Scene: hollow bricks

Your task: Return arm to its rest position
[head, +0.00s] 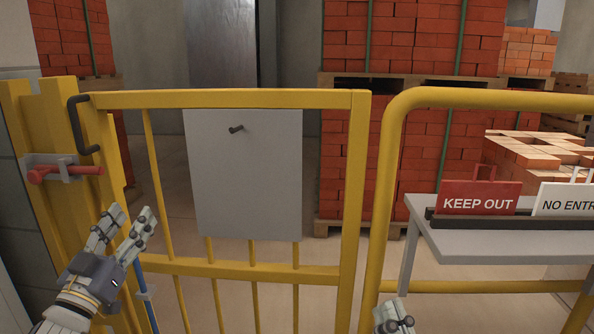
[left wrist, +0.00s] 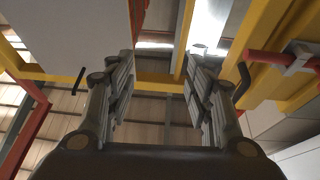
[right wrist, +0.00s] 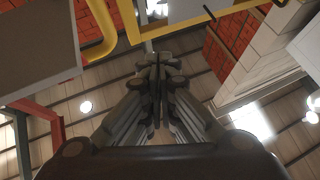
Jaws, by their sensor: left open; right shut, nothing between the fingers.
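My left gripper (head: 128,228) is raised in front of the left part of the yellow gate (head: 240,98), below the red bolt (head: 65,172). Its fingers are spread and empty, and the left wrist view shows the gap between them (left wrist: 165,85).
A grey panel (head: 245,190) with a dark peg (head: 236,128) hangs on the gate. A black handle (head: 82,122) is at its left. A grey shelf (head: 500,245) at right holds a red KEEP OUT sign (head: 480,198) and a white NO ENTRY sign (head: 565,204). Brick stacks (head: 415,40) stand behind.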

